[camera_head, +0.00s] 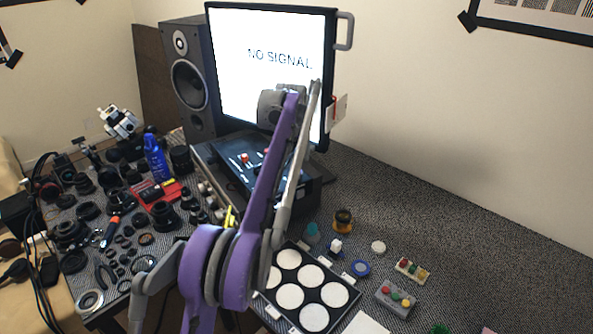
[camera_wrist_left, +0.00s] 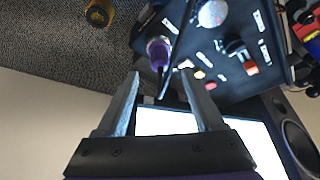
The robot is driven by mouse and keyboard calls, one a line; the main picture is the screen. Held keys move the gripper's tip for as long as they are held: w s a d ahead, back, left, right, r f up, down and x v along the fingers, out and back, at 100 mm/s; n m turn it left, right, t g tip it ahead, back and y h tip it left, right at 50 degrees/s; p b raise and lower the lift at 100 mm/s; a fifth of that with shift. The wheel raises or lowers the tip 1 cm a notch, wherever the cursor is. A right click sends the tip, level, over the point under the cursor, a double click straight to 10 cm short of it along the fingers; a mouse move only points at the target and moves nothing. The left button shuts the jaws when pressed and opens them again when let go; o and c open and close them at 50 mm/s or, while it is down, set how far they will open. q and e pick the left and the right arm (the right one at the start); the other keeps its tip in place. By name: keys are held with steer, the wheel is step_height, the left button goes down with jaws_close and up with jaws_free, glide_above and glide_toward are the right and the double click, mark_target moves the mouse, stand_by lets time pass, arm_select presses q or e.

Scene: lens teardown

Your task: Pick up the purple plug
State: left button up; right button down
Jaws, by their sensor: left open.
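In the left wrist view, the purple plug (camera_wrist_left: 158,54) sits at a round silver socket on a dark panel (camera_wrist_left: 205,60). My left gripper (camera_wrist_left: 160,76) is open, its two grey fingers spread. The plug appears between and just beyond the fingertips, with no visible contact; the exact gap is unclear. A thin dark cable or rod passes beside the plug. In the head view, my purple arm crosses the dark device (camera_head: 229,152); the plug cannot be made out there. My right gripper is not in view.
The panel also carries a silver knob (camera_wrist_left: 212,13) and an orange-tipped part (camera_wrist_left: 251,68). A monitor (camera_head: 262,45) and speaker (camera_head: 188,85) stand behind. Lens parts crowd the left table.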

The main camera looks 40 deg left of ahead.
mark_target(296, 161)
arm_select(q)
steer(key=x, duration=0.5)
steer(key=shift+f, duration=0.1)
steer(key=shift+s, duration=0.1)
jaws_close()
